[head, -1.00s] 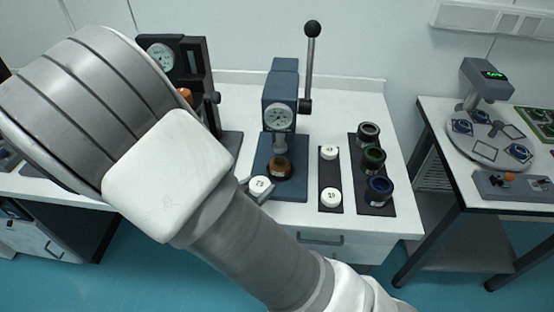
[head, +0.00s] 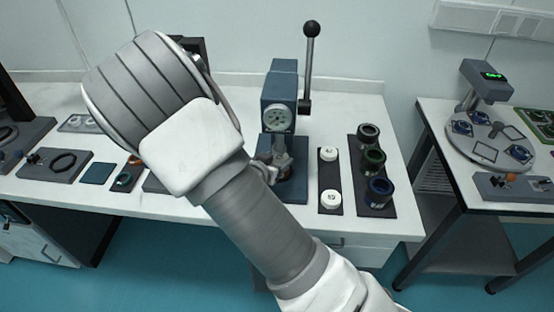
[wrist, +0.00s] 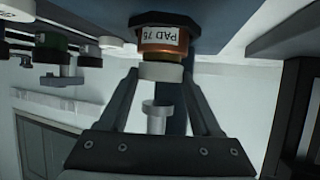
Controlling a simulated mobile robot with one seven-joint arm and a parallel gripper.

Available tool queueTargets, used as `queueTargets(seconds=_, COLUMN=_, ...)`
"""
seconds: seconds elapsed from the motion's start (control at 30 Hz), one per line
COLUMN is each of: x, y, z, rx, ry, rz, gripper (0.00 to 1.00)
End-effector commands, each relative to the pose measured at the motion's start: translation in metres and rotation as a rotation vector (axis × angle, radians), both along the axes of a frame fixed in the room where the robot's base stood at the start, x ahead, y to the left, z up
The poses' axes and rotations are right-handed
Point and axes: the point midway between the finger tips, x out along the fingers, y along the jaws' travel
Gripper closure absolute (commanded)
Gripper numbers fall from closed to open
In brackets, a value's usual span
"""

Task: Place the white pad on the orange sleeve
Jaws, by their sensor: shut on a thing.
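My gripper (wrist: 160,76) is shut on the white pad (wrist: 162,71), which sits between the fingertips in the wrist view. That view is upside down. The orange sleeve (wrist: 152,46), labelled "PAD 75", stands on the blue press base (wrist: 210,20). The pad lies in line with the sleeve's open end, at or just above it; I cannot tell whether they touch. A grey cylinder (wrist: 155,117), seemingly the press ram, shows beyond the pad.
Two other white pads (head: 330,154) lie on a dark strip right of the press. A dark rack (head: 377,208) beside it holds black, green and blue sleeves. The press lever (head: 309,70) stands upright. A side table with a round carousel (head: 490,148) is at the right.

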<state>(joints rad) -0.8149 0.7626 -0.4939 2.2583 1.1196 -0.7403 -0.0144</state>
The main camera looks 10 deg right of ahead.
Motion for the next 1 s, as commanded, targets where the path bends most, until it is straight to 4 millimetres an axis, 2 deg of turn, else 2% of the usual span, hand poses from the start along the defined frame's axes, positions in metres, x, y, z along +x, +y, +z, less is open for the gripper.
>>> queueTargets(seconds=0.27, x=0.0, y=0.0, z=-0.004, rx=0.0, ry=0.0, rz=0.0, gripper=0.89)
queueTargets(seconds=0.3, x=0.0, y=0.0, z=-0.003, rx=0.001, ry=-0.001, rz=0.0, gripper=0.3)
queueTargets(seconds=0.43, x=0.0, y=0.0, z=-0.003, rx=0.001, ry=-0.001, rz=0.0, gripper=0.06)
queueTargets(seconds=0.83, x=-0.001, y=0.001, z=0.003, rx=0.001, ry=-0.001, rz=0.0, gripper=0.05)
queueTargets(seconds=1.0, x=-0.022, y=0.019, z=0.016, rx=0.003, ry=-0.001, rz=0.005, gripper=0.05)
